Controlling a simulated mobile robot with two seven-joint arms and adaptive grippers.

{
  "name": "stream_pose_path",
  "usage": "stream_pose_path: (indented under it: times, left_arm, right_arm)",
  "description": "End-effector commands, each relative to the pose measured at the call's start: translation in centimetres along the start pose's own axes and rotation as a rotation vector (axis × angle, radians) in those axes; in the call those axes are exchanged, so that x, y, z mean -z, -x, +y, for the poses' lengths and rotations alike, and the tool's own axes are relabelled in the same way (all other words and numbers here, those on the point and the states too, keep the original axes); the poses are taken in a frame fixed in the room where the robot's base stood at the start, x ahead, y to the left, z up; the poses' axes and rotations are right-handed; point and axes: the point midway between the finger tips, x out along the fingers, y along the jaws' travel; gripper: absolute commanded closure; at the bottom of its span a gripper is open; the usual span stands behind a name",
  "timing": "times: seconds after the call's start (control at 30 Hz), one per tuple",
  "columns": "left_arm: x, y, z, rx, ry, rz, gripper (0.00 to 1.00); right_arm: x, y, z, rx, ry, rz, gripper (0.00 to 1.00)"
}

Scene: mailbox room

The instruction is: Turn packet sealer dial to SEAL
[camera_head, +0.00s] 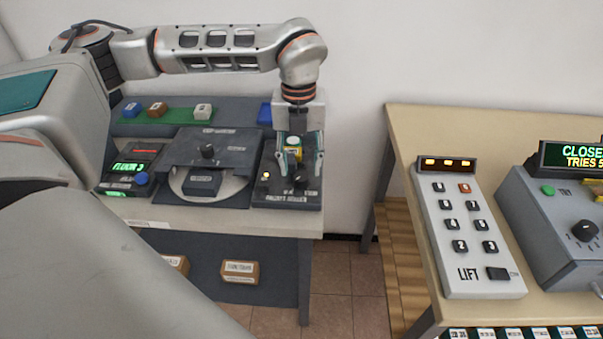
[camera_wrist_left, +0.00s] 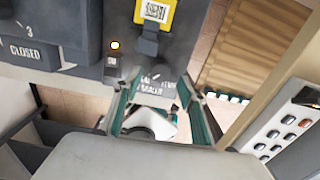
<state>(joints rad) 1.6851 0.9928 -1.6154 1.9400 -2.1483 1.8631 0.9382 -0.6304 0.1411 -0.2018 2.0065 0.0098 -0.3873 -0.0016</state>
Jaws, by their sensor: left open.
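The packet sealer (camera_head: 288,200) is a dark box at the right end of the left table, with lettering along its front edge. My left gripper (camera_head: 300,163) points down over its right part, with its two fingers apart. In the left wrist view the open left gripper (camera_wrist_left: 157,88) is over the sealer's lettered edge (camera_wrist_left: 158,76). A yellow code label (camera_wrist_left: 155,12) on a dark part lies beyond the fingertips. I cannot make out the dial or its setting; the gripper partly hides that area.
A small lamp (camera_head: 266,176) glows on the sealer's left. Further left is a green "FLOOR 3" display (camera_head: 130,167). A lift keypad (camera_head: 468,230) stands on the right table, across a floor gap.

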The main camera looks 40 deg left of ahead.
Motion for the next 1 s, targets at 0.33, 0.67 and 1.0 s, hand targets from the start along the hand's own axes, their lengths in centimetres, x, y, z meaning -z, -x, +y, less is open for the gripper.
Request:
stream_pose_path:
  times: [0.33, 0.67, 1.0]
  left_arm:
    - [0.0, -3.1, 0.0, 0.001, -0.001, 0.000, 0.59]
    - [0.0, -3.1, -0.1, 0.002, -0.001, -0.001, 0.82]
    - [0.0, -2.7, 0.0, 0.003, -0.065, -0.002, 0.97]
  right_arm:
    - [-0.3, -0.1, 0.3, -0.005, 0.005, -0.002, 1.00]
    - [-0.1, -0.1, 0.2, -0.005, 0.004, 0.001, 1.00]
    - [1.3, 0.3, 0.3, -0.004, 0.001, 0.015, 1.00]
